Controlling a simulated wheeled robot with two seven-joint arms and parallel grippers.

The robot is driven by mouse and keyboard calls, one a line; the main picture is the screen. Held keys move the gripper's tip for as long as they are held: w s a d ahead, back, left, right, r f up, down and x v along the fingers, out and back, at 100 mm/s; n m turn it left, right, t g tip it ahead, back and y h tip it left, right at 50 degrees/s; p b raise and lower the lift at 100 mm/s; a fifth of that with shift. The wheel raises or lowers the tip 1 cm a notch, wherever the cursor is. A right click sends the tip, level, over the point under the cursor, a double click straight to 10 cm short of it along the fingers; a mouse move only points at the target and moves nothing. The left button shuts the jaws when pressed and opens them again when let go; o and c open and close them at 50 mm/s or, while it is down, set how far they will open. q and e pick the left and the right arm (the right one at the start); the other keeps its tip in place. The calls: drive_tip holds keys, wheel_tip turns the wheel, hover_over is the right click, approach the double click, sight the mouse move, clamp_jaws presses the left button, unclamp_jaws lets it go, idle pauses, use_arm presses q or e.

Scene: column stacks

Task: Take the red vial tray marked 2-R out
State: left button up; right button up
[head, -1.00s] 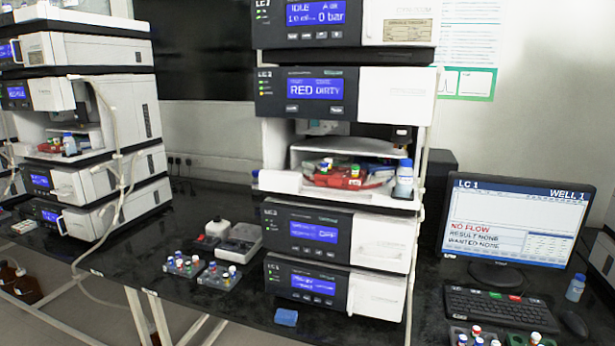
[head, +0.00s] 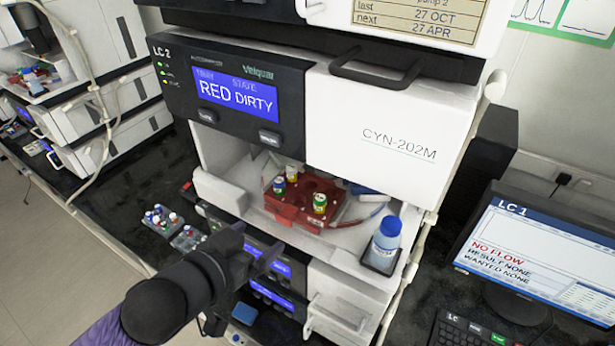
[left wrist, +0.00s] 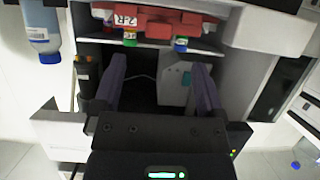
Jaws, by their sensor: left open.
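The red vial tray (head: 294,217) sits in the open bay of the LC 2 autosampler, holding several capped vials. In the left wrist view the red tray (left wrist: 165,28) is at the top edge, with an upside-down white 2-R label (left wrist: 124,19). My left gripper (head: 262,252) is in front of and below the bay, apart from the tray. In the left wrist view my left gripper (left wrist: 160,78) has its two fingers spread with nothing between them. My right gripper is not in view.
A blue-capped bottle (head: 386,238) stands in a holder at the bay's right front, also visible in the left wrist view (left wrist: 40,35). The autosampler's display (head: 236,92) reads RED DIRTY. Small vial racks (head: 163,220) stand on the dark bench to the left. A monitor (head: 540,258) is at right.

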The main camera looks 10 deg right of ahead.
sight(282, 221)
use_arm(q)
drive_tip(key=x, duration=0.8)
drive_tip(key=shift+d+r, duration=0.1)
drive_tip(key=shift+r, duration=0.05)
drive_tip(key=shift+s, duration=0.1)
clamp_jaws()
